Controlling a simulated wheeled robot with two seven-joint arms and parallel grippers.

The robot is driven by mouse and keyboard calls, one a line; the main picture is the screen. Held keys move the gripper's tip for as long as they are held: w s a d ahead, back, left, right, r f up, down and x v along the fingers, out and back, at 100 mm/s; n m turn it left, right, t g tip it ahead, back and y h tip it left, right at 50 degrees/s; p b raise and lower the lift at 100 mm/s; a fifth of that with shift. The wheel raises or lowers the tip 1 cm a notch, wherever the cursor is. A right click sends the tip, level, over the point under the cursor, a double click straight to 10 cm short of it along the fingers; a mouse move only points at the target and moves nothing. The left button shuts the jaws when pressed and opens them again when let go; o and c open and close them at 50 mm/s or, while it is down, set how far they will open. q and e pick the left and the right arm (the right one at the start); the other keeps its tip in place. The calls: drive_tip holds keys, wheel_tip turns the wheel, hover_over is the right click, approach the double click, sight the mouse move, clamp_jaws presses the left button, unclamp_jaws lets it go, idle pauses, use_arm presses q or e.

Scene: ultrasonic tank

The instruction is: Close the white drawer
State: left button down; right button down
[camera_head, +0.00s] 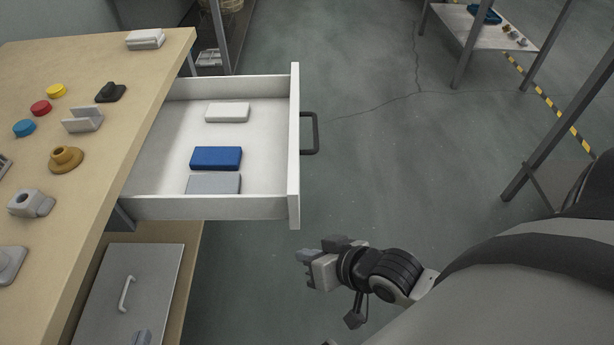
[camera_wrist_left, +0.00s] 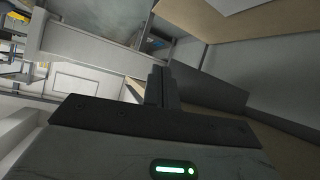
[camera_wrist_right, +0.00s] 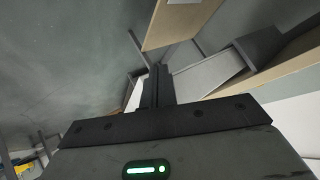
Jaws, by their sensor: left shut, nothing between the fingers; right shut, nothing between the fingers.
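The white drawer (camera_head: 294,175) stands pulled out from under the wooden table in the head view. Its dark handle (camera_head: 314,133) is on the right face of its front panel. A white block (camera_head: 228,112), a blue block (camera_head: 216,158) and a grey block (camera_head: 213,184) lie inside.
The wooden table (camera_head: 110,160) holds several small parts near the drawer. The floor (camera_head: 400,170) right of the drawer is clear. A metal-legged table (camera_head: 480,28) stands at the back right.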

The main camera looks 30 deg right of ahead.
drive_tip(key=w+d+r+m+t+b, duration=0.1)
drive_tip(key=w+d+m+t, duration=0.1)
drive_tip(key=d+m+t, duration=0.4)
drive_tip(key=w+d+r+m+t+b, duration=0.1)
drive_tip(key=w+d+m+t, duration=0.1)
drive_tip(key=d+m, duration=0.75)
drive_tip(key=w+a+n+b, duration=0.1)
drive_tip(key=w+a, duration=0.3)
drive_tip(key=w, duration=0.7)
drive_tip(key=shift+w+a+n+y, duration=0.25)
drive_tip(key=shift+w+n+y, duration=0.1)
drive_tip(key=shift+w+y, duration=0.05)
drive_tip(key=shift+a+r, duration=0.1)
